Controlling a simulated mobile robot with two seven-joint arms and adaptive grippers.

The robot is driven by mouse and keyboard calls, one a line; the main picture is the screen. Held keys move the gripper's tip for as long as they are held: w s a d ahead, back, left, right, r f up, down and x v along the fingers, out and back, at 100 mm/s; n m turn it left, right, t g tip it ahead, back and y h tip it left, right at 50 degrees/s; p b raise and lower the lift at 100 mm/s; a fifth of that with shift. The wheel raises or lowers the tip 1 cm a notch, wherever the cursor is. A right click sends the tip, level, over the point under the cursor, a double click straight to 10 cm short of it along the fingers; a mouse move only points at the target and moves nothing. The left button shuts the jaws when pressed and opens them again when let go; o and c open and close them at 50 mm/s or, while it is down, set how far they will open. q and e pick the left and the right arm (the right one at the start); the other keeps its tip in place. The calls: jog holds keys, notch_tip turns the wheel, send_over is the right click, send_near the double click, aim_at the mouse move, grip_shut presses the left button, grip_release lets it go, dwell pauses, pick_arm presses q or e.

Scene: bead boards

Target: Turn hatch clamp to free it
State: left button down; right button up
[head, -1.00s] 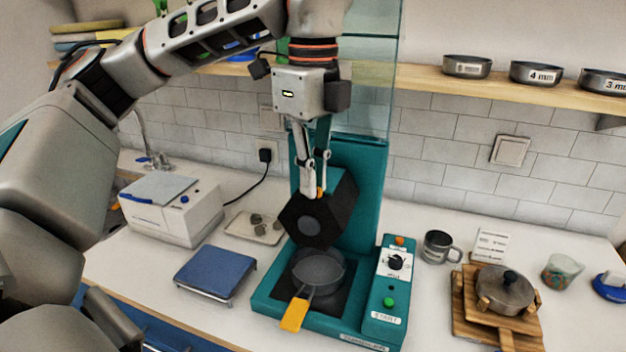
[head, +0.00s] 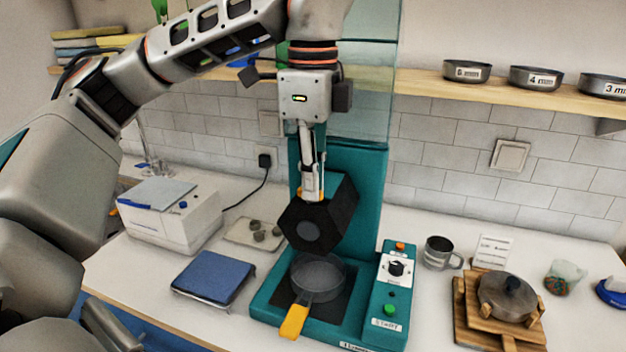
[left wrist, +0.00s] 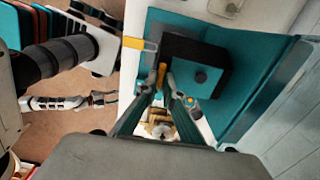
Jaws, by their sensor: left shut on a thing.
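The black hexagonal housing (head: 331,222) sits on the teal machine (head: 368,200). A small orange clamp lever (head: 299,193) shows at its top. In the left wrist view the lever (left wrist: 161,74) stands between my fingertips, beside the black housing (left wrist: 193,68). My left gripper (head: 312,194) points down from above and is shut on the lever; its fingers hide part of it in the head view. My right gripper (left wrist: 106,99) appears small at the left of the left wrist view, away from the machine; its jaws are too small to read.
A pan with a yellow handle (head: 295,321) lies below the housing. A control panel (head: 395,268) is on the right, a blue-topped scale (head: 213,276) on the left. A clear pane (head: 365,60) stands behind my gripper. A shelf (head: 520,92) crosses the wall.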

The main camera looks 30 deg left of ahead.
pick_arm(q)
jog(key=c, duration=2.2)
grip_release()
jog(key=shift+r, duration=0.1)
notch_tip(320, 180, up, 12)
jog(key=shift+f, duration=0.1)
